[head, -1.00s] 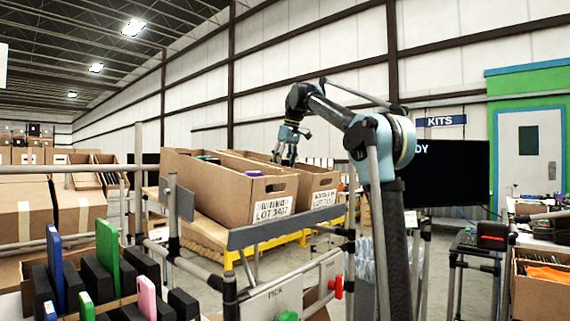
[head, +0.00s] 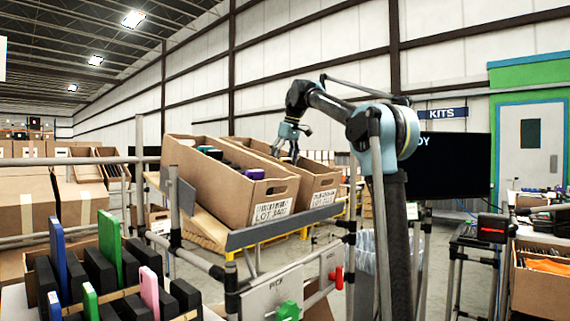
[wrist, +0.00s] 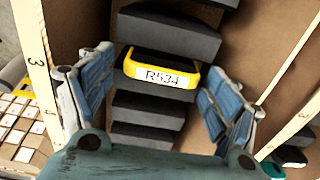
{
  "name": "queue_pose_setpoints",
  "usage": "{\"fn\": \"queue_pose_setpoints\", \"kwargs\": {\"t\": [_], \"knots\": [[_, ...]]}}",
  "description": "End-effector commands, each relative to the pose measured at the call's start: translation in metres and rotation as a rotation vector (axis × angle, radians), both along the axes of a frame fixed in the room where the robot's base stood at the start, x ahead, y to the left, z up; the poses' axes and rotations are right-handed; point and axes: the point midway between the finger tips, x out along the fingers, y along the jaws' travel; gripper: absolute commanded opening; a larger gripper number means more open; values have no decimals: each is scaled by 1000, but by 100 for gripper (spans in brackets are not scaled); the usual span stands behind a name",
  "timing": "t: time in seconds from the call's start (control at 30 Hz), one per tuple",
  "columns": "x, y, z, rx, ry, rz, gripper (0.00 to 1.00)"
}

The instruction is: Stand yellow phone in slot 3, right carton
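The yellow phone (wrist: 160,75), labelled R534, stands between dark dividers inside the right carton, with its top edge showing in the wrist view. It is roughly in line with the figure 3 on both side rims; its lower part is hidden. My gripper (wrist: 155,78) is open, with one blue-padded finger on each side of the phone and a gap visible at least on the left. In the head view, my gripper (head: 290,150) points down into the right carton (head: 318,188), which is tilted on the rack. The phone is hidden in that view.
The left carton (head: 225,190) stands close beside the right one and holds several devices. Phones and dark dividers fill a box (head: 130,305) at the lower left.

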Motion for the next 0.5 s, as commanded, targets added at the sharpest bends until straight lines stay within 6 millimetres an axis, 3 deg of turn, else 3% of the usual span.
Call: {"fn": "queue_pose_setpoints", "kwargs": {"t": [0.33, 0.5], "knots": [[-1, -2, 3, -1, 0, -1, 83], [-4, -5, 19, -1, 0, -1, 83]]}}
